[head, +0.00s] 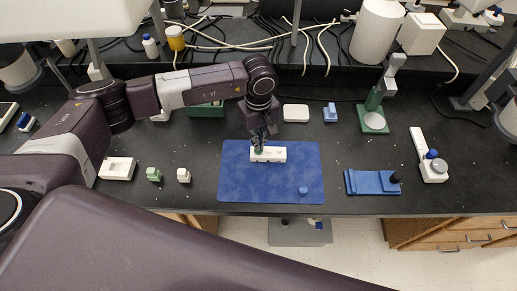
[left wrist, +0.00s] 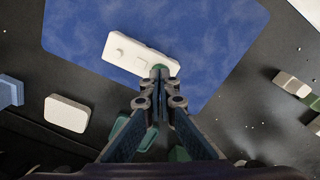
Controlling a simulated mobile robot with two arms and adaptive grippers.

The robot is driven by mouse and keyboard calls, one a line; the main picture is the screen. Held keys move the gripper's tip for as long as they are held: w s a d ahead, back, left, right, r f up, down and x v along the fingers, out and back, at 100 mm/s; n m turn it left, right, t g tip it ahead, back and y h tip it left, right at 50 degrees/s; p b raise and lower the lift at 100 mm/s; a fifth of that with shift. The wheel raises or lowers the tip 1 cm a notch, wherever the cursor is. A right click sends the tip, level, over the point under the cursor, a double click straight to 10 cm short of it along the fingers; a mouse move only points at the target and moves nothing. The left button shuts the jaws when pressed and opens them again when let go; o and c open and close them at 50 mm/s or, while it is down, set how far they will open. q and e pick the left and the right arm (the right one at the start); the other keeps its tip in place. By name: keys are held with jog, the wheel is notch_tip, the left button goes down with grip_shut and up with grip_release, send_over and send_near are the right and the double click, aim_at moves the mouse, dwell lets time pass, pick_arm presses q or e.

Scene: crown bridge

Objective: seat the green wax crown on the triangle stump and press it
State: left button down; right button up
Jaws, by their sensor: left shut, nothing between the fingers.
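The white block with the stumps (head: 272,155) lies on the blue mat (head: 240,185). In the left wrist view the block (left wrist: 135,52) shows low raised stumps; their shapes are too small to tell. A small green piece (left wrist: 159,67), which looks like the green wax crown, sits at the block's end under my fingertips and is mostly hidden. My left gripper (head: 258,148) points down at the block's left end, shut with nothing between its fingers. It also shows in the left wrist view (left wrist: 160,72). My right gripper is not in view.
A green block (head: 153,174), a small pale block (head: 183,175) and a white tray (head: 117,169) stand left of the mat. A blue fixture (head: 372,182) and a green stand (head: 373,123) are to the right.

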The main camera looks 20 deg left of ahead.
pick_arm(q)
jog(key=shift+s+f+b, duration=0.15)
jog(key=shift+f+b, duration=0.1)
jog(key=shift+b, duration=0.15)
dwell(1.6)
jog(key=shift+r, duration=0.1)
jog(key=shift+r+p, duration=0.35)
jog(key=shift+r, duration=0.35)
jog(key=shift+r+p, duration=0.8)
jog(key=shift+r, duration=1.55)
